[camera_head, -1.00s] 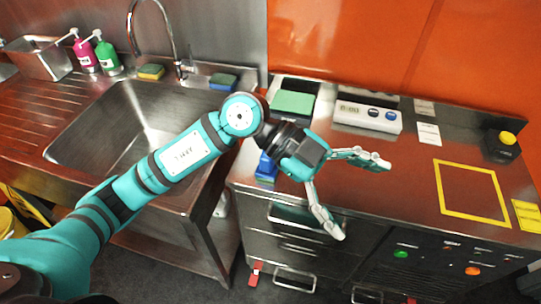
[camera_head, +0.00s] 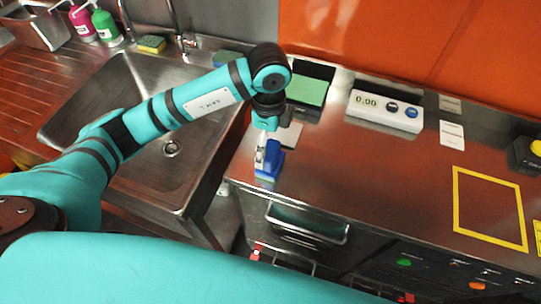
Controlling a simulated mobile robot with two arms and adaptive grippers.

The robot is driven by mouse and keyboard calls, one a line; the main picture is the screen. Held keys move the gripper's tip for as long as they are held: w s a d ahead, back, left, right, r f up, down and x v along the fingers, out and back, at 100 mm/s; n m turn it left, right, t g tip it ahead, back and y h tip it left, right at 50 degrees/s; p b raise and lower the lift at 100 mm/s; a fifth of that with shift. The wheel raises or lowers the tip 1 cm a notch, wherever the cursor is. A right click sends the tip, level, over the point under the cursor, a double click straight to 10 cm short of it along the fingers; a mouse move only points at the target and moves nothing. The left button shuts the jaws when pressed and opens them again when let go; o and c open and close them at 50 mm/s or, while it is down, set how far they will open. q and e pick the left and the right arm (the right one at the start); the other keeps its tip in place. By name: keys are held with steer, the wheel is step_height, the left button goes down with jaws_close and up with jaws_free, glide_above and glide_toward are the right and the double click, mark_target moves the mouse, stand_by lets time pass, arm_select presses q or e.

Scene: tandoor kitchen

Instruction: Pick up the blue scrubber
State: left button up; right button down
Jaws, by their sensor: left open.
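The blue scrubber (camera_head: 269,164) is on the steel counter near its left front edge, beside the sink unit. My left arm reaches over the sink, and my left gripper (camera_head: 261,153) points down at the scrubber. Its fingers are open and overlap the scrubber's upper part in the picture. I cannot tell whether they touch it. The wrist hides part of the gripper. My right gripper is not in view.
A yellow square outline (camera_head: 490,170) marks clear counter. The sink (camera_head: 135,130) is at left, with a sponge (camera_head: 152,43) behind it.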

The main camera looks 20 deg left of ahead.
mark_target(269, 149)
arm_select(q)
step_height(269, 149, down, 3)
steer(key=shift+r, duration=0.15)
steer(key=shift+s+f+p, duration=0.1)
steer(key=shift+f+p, duration=0.15)
steer(key=shift+p, duration=0.2)
step_height(269, 149, down, 4)
steer(key=shift+d+f+p, duration=0.1)
steer(key=shift+f+p, duration=0.1)
steer(key=shift+p, duration=0.7)
steer(key=shift+f, duration=0.2)
steer(key=c, duration=1.2)
steer(key=shift+c, duration=0.2)
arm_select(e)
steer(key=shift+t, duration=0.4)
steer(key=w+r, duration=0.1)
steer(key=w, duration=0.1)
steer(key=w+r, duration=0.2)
arm_select(q)
steer(key=shift+r, duration=0.15)
